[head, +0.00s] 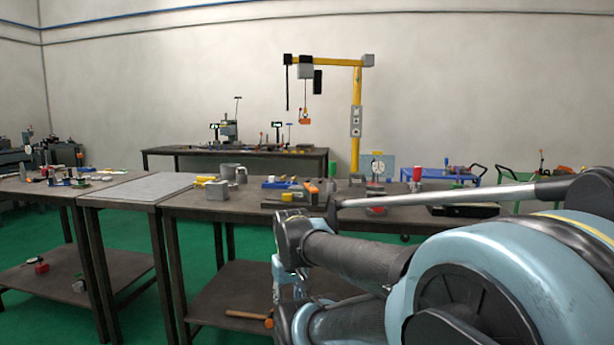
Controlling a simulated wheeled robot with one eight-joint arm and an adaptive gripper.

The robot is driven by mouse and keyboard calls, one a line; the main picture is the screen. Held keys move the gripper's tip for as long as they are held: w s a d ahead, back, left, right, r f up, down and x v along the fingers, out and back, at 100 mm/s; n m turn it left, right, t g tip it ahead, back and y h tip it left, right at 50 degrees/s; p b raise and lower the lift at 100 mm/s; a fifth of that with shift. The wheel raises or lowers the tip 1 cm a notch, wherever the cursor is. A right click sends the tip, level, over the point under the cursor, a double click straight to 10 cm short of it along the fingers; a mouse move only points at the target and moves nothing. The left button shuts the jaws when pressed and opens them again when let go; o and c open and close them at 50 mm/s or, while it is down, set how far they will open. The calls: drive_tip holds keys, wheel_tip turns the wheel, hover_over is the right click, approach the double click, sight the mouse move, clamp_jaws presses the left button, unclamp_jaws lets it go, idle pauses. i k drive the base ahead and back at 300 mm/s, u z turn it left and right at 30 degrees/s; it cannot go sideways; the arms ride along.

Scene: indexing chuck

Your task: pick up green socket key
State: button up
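I cannot make out a green socket key for certain. A small upright green item (332,169) stands at the back of the middle bench, behind an orange-ended piece. Another small item with a red top and green lower part (417,179) stands farther right on the same bench. Both are too small to tell what they are. My folded arm fills the lower right and hides part of the bench. My gripper's fingers do not show.
The dark middle bench (235,205) carries a grey block (217,194), mugs and tools. A grey plate (150,188) lies to its left. A hammer (250,317) lies on the lower shelf. A yellow crane (357,120) and blue cart (446,180) stand behind. Green floor shows between benches.

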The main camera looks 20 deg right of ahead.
sight(332, 164)
drive_tip(key=u, duration=1.05)
drive_tip(key=k, duration=1.5)
drive_tip(key=z, duration=1.25)
drive_tip(key=i, duration=1)
